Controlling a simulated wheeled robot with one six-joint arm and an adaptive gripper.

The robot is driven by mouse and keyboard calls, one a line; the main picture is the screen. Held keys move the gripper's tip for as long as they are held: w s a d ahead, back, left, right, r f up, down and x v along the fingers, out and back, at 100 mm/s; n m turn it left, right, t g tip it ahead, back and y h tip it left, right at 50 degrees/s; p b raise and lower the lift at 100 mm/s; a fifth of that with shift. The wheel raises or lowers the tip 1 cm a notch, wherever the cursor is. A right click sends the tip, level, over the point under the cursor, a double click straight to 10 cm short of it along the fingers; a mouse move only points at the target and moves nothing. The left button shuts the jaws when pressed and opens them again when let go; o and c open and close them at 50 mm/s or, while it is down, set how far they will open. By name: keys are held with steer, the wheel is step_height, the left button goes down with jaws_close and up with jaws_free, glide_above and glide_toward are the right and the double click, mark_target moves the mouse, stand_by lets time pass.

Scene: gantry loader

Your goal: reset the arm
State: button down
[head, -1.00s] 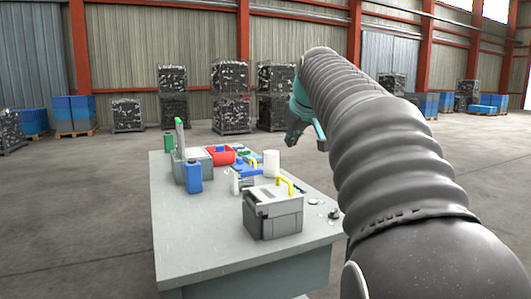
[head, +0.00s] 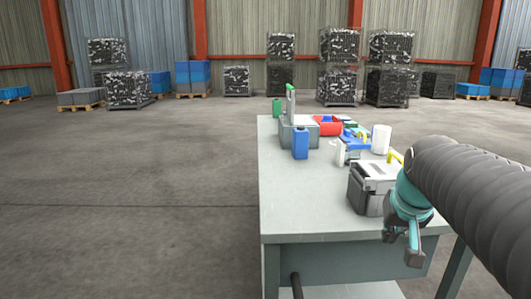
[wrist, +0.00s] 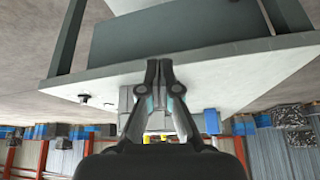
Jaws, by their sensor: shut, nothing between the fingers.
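My gripper (head: 403,247) hangs at the right of the head view, at the end of my grey ribbed arm. It is in front of the workbench's right part and partly covers the grey toolbox (head: 370,190) in that view. In the wrist view, my gripper (wrist: 160,68) has its two fingers together with nothing between them. The wrist view is upside down, with the workbench (wrist: 225,65) beyond the fingertips.
The workbench (head: 300,205) also carries a blue canister (head: 300,143), a grey case (head: 298,133), a red bin (head: 327,126) and a white cylinder (head: 381,139). The floor (head: 130,200) left of it is clear. Wire cages (head: 338,50) stand at the back.

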steer(key=s+a+f+n, duration=0.1)
steer(key=s+a+f, duration=0.3)
steer(key=s, duration=0.3)
steer(key=s+a+f+n+y, duration=0.1)
steer(key=s+a+f, duration=0.4)
steer(key=s, duration=0.3)
steer(key=shift+s+a, duration=0.2)
steer(key=shift+s, duration=0.05)
steer(key=shift+d, duration=0.1)
